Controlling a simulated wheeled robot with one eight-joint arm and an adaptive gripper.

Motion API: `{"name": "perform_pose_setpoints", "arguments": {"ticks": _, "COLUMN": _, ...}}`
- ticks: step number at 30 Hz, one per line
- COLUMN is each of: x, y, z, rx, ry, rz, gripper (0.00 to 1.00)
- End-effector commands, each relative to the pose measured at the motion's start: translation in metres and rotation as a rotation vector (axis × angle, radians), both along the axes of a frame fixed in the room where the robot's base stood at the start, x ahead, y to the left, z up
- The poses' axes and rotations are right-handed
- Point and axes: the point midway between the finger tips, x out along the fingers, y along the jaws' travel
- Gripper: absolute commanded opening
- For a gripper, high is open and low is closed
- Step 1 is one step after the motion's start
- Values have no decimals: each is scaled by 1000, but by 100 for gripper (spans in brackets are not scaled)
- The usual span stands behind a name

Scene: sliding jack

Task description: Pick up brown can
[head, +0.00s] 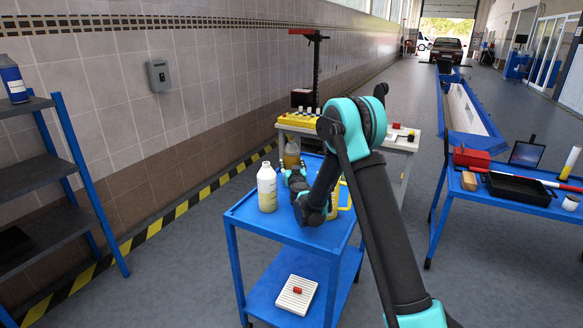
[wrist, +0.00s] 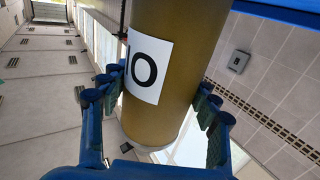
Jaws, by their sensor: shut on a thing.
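The brown can (wrist: 180,65) fills the middle of the wrist view, with a white label bearing dark digits and a pale rim at its lower end. My gripper (wrist: 160,95) has its blue fingers closed on both sides of it. In the head view the can (head: 291,153) shows beyond my gripper (head: 293,168), at the back of the blue cart (head: 245,213). My arm and gripper hide its lower part there. I cannot tell whether it touches the cart top.
A white bottle (head: 267,188) stands on the cart, left of my gripper. Something yellow (head: 345,195) lies right of it, partly hidden by my arm. A light workbench (head: 400,143) stands behind. A blue table (head: 495,198) with a black tray (head: 517,188) is at right.

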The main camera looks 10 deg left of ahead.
Motion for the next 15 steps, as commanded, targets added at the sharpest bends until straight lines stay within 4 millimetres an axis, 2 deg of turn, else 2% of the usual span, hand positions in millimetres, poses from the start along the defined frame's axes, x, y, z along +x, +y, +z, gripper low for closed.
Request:
{"name": "perform_pose_setpoints", "arguments": {"ticks": 1, "x": 0, "y": 0, "z": 0, "rx": 0, "ry": 0, "rz": 0, "gripper": 22}}
{"name": "perform_pose_setpoints", "arguments": {"ticks": 4, "x": 0, "y": 0, "z": 0, "rx": 0, "ry": 0, "rz": 0, "gripper": 10}}
{"name": "perform_pose_setpoints", "arguments": {"ticks": 15, "x": 0, "y": 0, "z": 5, "rx": 0, "ry": 0, "rz": 0, "gripper": 10}}
